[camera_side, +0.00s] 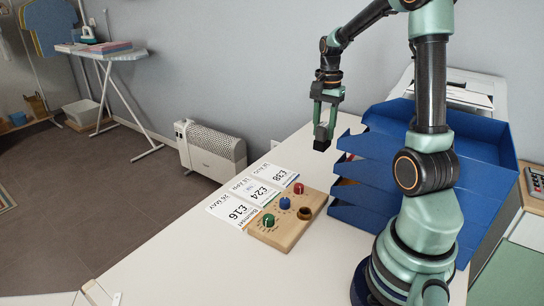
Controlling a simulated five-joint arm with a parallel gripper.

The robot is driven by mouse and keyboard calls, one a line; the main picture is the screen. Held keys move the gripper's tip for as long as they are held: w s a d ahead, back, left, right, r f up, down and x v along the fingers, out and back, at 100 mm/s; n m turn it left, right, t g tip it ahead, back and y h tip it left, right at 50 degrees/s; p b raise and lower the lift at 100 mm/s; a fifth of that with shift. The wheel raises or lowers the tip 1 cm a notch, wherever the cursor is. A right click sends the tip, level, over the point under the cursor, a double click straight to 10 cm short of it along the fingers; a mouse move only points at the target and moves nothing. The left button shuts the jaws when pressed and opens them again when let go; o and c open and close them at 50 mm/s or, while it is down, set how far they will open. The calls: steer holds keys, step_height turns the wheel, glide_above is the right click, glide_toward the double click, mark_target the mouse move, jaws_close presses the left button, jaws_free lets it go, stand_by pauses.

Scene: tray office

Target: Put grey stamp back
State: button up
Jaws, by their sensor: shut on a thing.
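My gripper (325,118) points down in the air, left of the blue trays, and is shut on the grey stamp (322,143), which looks like a dark block below the fingers. Its upper part is hidden between them. The wooden stamp stand (272,237) lies on the white desk, below and to the left of the gripper in the picture. It holds a green stamp (268,220), a blue stamp (285,204) and a red stamp (298,188). A dark round opening (305,213) at the stand's right side is empty.
Several price cards (232,211) lie along the stand's left edge. A stack of blue letter trays (375,160) stands to the right, close to my arm. A white printer-like machine (467,88) is behind them. The desk front (200,268) is clear.

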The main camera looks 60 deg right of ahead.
step_height(320, 180, down, 13)
steer(key=shift+f, duration=0.15)
stand_by(0.4)
steer(key=shift+f, duration=0.15)
steer(key=o, duration=1.1)
steer(key=shift+c, duration=0.2)
